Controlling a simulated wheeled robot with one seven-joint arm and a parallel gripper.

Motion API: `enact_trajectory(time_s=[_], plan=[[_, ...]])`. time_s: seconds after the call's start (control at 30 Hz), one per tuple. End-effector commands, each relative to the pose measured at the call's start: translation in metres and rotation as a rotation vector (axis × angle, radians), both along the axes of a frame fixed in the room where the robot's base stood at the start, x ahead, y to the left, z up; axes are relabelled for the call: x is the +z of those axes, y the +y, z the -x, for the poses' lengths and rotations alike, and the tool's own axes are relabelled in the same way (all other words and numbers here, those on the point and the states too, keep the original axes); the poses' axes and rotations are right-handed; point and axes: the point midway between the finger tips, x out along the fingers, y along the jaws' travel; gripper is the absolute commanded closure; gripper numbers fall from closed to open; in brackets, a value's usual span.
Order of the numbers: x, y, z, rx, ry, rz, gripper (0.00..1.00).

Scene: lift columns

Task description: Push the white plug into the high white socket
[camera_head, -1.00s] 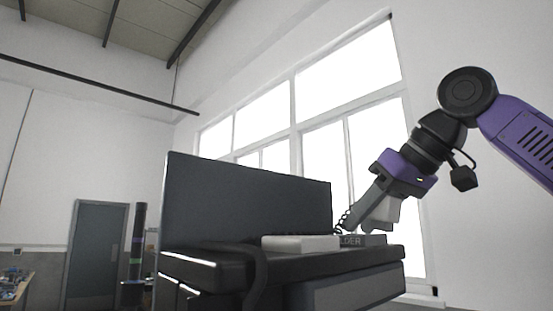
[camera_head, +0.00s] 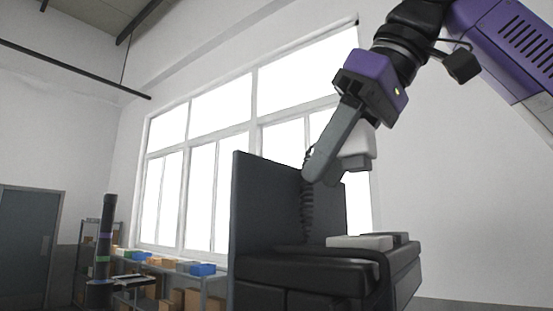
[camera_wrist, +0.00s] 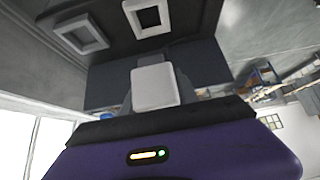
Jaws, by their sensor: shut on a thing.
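My gripper (camera_head: 326,158) is shut on the white plug (camera_head: 358,142) and holds it in the air above the dark unit. In the wrist view the plug's white, squarish body (camera_wrist: 155,87) sits between the grey fingers. I cannot tell which is the high one. A black coiled cable (camera_head: 307,212) hangs near the fingers.
The dark unit has an upright panel (camera_head: 250,200) and a black top (camera_head: 300,268). A flat white block (camera_head: 358,242) lies on that top. Shelves with boxes (camera_head: 185,283) stand behind at left. The air right of the unit is clear.

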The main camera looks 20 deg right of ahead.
Motion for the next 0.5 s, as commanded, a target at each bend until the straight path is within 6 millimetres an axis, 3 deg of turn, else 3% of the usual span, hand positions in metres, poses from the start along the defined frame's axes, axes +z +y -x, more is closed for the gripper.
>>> enact_trajectory(time_s=[0.5], plan=[[-0.025, -0.001, 0.0, -0.003, 0.0, 0.002, 1.0]])
